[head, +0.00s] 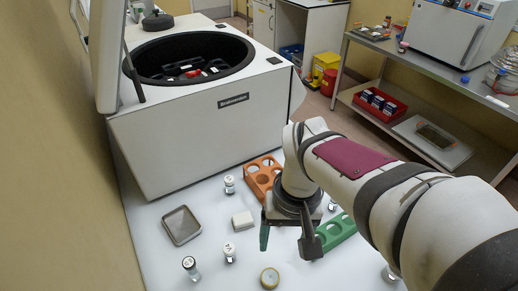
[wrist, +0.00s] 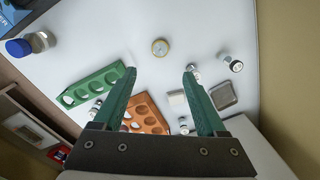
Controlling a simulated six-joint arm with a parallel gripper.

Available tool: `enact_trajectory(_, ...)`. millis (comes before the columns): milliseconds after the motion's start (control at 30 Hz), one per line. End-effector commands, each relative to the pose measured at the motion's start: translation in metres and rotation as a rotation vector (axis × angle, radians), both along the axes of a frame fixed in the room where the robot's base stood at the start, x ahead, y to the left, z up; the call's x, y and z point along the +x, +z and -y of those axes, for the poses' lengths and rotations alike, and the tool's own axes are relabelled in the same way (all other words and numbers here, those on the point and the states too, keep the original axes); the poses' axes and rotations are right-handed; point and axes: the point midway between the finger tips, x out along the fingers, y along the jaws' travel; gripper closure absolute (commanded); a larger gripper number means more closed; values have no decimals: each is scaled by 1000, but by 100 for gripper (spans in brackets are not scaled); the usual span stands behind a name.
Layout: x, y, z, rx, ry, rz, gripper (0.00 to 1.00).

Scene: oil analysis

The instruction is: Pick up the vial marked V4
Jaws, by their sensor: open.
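Several small clear vials with marked white or silver tops stand on the white table. In the head view one vial (head: 229,184) is near the centrifuge, another vial (head: 229,252) is left of my gripper, and a third vial (head: 190,268) is at the front left. Their marks are too small to read, so I cannot tell which is V4. My gripper (head: 287,240) is open and empty above the table. In the wrist view my gripper (wrist: 160,75) has its green fingers apart, with a vial (wrist: 195,73) partly behind the right fingertip and another vial (wrist: 233,64) farther right.
An orange rack (head: 262,175) and a green rack (head: 337,232) lie near my arm. A grey metal tray (head: 181,226), a white block (head: 243,220) and a round yellowish item (head: 269,278) are on the table. The large centrifuge (head: 200,135) fills the back. A blue-capped jar (wrist: 20,48) is upper left in the wrist view.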

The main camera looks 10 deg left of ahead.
Motion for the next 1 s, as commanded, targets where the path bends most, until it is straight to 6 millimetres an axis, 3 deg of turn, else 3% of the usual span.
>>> enact_trajectory(33, 17, -13, -35, -17, 155, 4, 26)
enact_trajectory(100, 32, -30, -80, -30, 337, 23, 26)
enact_trajectory(233, 40, -52, -126, -42, 520, 44, 26)
enact_trajectory(333, 41, -70, -133, -45, 546, 45, 26)
enact_trajectory(600, 40, -143, -131, -45, 540, 44, 26)
enact_trajectory(767, 41, -164, -132, -43, 537, 46, 26)
enact_trajectory(1000, 41, -207, -133, -43, 536, 46, 26)
